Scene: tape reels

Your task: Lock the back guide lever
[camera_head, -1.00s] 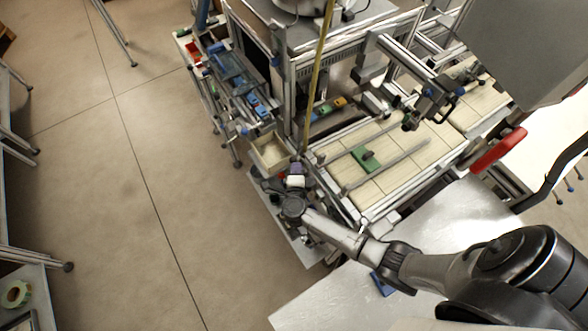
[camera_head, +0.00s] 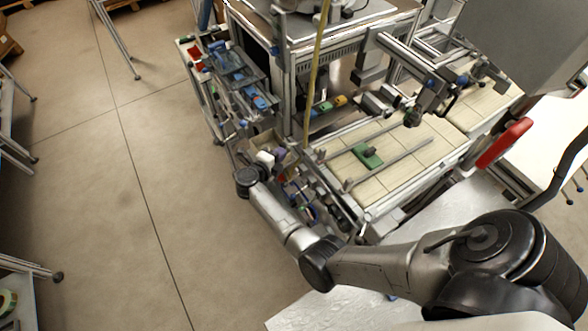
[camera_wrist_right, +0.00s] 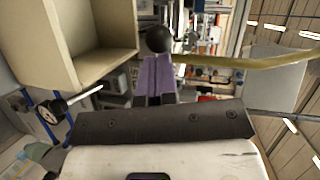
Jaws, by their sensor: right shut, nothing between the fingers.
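My right gripper (camera_head: 281,151) reaches in beside the machine's left side, near the end of the tiled conveyor bed. In the right wrist view its purple fingers (camera_wrist_right: 155,74) are shut together and hold nothing. A round black knob (camera_wrist_right: 158,38) shows just beyond the fingertips; whether they touch it I cannot tell. A second black knob on a pale rod (camera_wrist_right: 50,115) sits at the left of the wrist view. I cannot tell which of these is the back guide lever, or its locked state. My left gripper is not in view.
An open cream box (camera_wrist_right: 82,45) is close by the gripper at the upper left of the wrist view. A yellow pole (camera_head: 317,75) rises beside the gripper. A green block (camera_head: 366,155) lies on the tiled bed (camera_head: 400,165). Open floor lies to the left.

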